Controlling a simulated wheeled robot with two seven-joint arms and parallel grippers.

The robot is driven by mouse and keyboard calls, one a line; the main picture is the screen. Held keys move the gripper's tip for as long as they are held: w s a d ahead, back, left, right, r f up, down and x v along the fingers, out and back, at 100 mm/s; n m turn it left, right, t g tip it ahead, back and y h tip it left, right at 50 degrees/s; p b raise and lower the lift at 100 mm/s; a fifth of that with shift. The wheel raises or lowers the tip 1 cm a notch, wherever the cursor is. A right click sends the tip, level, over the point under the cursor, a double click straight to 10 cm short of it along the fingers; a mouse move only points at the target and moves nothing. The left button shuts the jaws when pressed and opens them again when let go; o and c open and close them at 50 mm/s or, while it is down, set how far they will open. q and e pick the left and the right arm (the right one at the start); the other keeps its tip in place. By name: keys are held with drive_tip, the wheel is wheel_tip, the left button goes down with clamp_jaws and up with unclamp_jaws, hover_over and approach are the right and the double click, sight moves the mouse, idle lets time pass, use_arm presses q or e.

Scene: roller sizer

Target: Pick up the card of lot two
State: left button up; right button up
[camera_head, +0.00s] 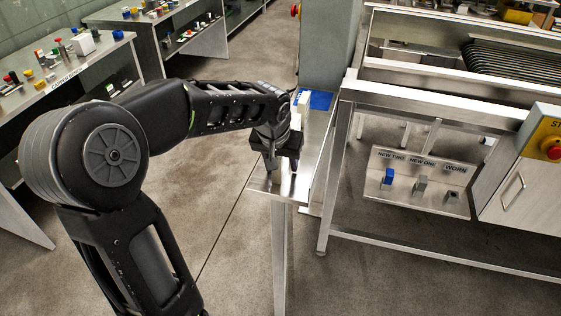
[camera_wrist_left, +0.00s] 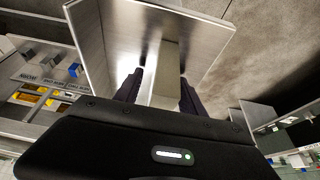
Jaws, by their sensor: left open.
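My left gripper (camera_head: 283,166) is over the near end of a narrow metal stand (camera_head: 262,183), pointing down. Its two dark fingers are apart, and they also show in the left wrist view (camera_wrist_left: 160,92). A pale, upright block-like piece (camera_wrist_left: 165,72) shows between the fingers there, in front of the stand's plate (camera_wrist_left: 110,45). I cannot tell whether it touches them. In the head view a cream upright piece (camera_head: 303,106) stands just behind the gripper, partly hidden by it. I cannot make out any card marked lot two. My right gripper is not in view.
A blue patch (camera_head: 321,100) lies at the stand's far end. The roller machine (camera_head: 430,105) is on the right, with a shelf (camera_head: 432,200) labelled NEW TWO, NEW ONE and WORN below it. A cluttered bench (camera_head: 85,70) stands at left. Open floor (camera_head: 230,225) lies before the stand.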

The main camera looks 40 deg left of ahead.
use_arm(q)
drive_tip(key=shift+c, duration=0.2)
clamp_jaws()
drive_tip(key=shift+r, duration=0.15)
idle(0.4)
wheel_tip(320, 180, up, 10)
drive_tip(key=shift+f, duration=0.1)
idle(0.8)
